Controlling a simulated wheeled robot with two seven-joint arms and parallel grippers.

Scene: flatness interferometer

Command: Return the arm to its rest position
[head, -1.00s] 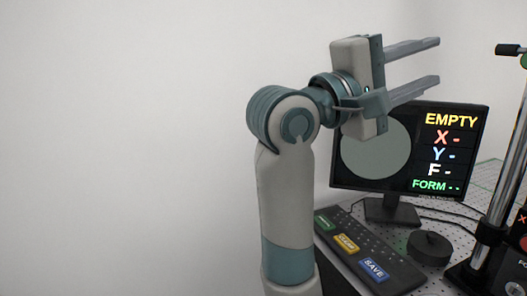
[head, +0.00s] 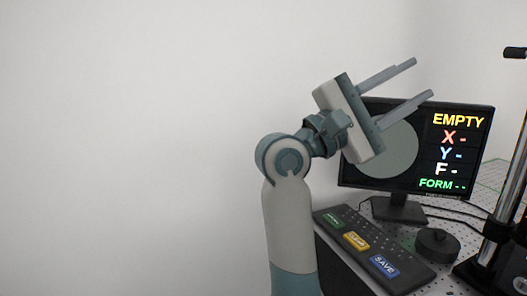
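My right arm (head: 288,225) rises from the bottom of the head view, with its wrist bent toward the right. My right gripper (head: 421,79) is open and empty, its two grey fingers spread apart and pointing up and to the right. It shows in front of the upper left part of the monitor (head: 455,194) and hides some of that screen. The gripper is well above the keyboard in the picture. My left gripper is not in view.
The monitor reads EMPTY beside a grey disc. A keyboard (head: 391,243) with green, yellow and blue keys lies below it. A round black knob (head: 437,243) and a metal post (head: 504,205) stand at right. The left side shows only bare wall.

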